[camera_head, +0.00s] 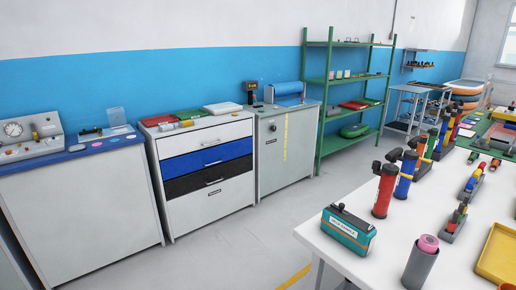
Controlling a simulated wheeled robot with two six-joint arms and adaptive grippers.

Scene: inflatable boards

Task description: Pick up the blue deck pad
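I cannot pick out a blue deck pad with certainty. Neither of my grippers shows in this view.
A white table (395,235) at the right holds red and blue hand pumps, a teal box (348,230), a grey cup with a pink roll and a yellow tray (497,255). A green shelf (345,85) stands at the back. Grey floor (235,250) between is clear.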

